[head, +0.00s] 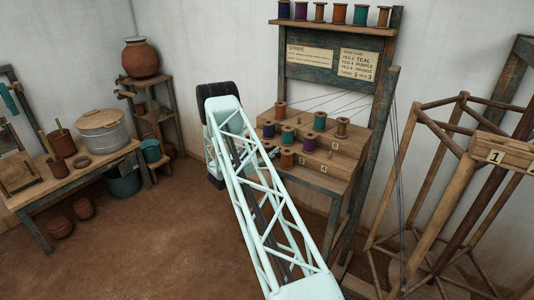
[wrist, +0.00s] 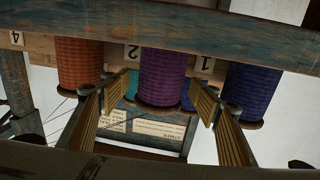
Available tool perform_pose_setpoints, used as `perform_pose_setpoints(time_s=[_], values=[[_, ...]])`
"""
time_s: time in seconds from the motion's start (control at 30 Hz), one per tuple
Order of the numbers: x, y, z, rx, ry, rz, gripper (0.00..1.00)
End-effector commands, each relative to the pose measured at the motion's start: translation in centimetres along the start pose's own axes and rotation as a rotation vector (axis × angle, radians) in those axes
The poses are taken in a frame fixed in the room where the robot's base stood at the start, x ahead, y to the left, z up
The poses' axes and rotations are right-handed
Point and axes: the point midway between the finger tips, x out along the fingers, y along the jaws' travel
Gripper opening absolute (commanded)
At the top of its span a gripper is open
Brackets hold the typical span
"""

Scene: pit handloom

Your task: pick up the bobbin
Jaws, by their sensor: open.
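In the wrist view, which is upside down, my gripper (wrist: 161,98) is open, one finger on each side of a purple bobbin (wrist: 162,72). I cannot tell if either finger touches it. An orange bobbin (wrist: 79,62) stands to its left and a dark blue-violet bobbin (wrist: 252,88) to its right. A teal bobbin (wrist: 132,84) shows partly behind. The head view shows several bobbins on the stepped rack, among them an orange one (head: 287,158) and a purple one (head: 309,142). The task does not say which bobbin is meant.
The stepped rack (head: 340,163) has number labels and bare pegs. A top shelf (head: 335,24) holds more bobbins above written cards (head: 358,64). A wooden reel frame (head: 440,150) stands at right. A bench (head: 75,180) with pots is at left.

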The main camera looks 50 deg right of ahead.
Motion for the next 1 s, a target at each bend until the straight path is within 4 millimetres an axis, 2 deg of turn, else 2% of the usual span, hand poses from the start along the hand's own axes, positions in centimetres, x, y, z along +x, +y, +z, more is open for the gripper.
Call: perform_pose_setpoints(time_s=[0.37,0.67,1.0], values=[[-0.01,0.01,0.01,0.0,0.0,0.0,0.56],[-0.01,0.01,0.0,0.0,0.0,0.0,0.29],[0.0,0.0,-0.09,0.0,0.0,0.0,0.28]])
